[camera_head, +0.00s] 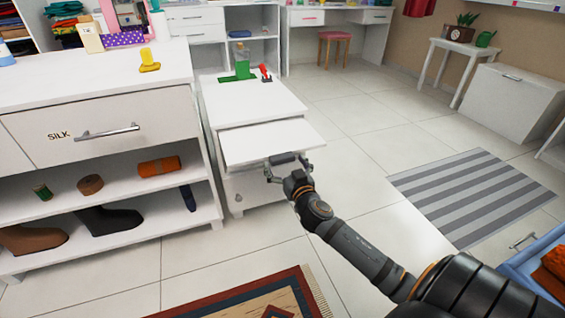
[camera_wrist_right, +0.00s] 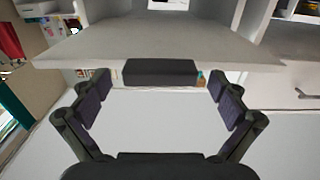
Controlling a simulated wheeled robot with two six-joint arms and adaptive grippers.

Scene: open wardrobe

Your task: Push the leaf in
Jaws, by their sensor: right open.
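The leaf (camera_head: 265,143) is a flat white board that sticks out of the front of a low white cabinet (camera_head: 252,97), just under its top. My right gripper (camera_head: 287,163) is at the leaf's front edge, with open jaws. In the right wrist view the leaf (camera_wrist_right: 150,45) spans the upper part, and the two fingers of my right gripper (camera_wrist_right: 162,90) stand apart below its edge. A dark bar (camera_wrist_right: 160,72) lies across that edge between the fingers; I cannot tell whether they touch. My left gripper is not in view.
A green object (camera_head: 240,72) and a small red-handled item (camera_head: 265,74) stand on the cabinet top. A wider white unit (camera_head: 100,80) with a drawer and shelves stands at the left. A striped rug (camera_head: 470,195) lies on the tiled floor at the right.

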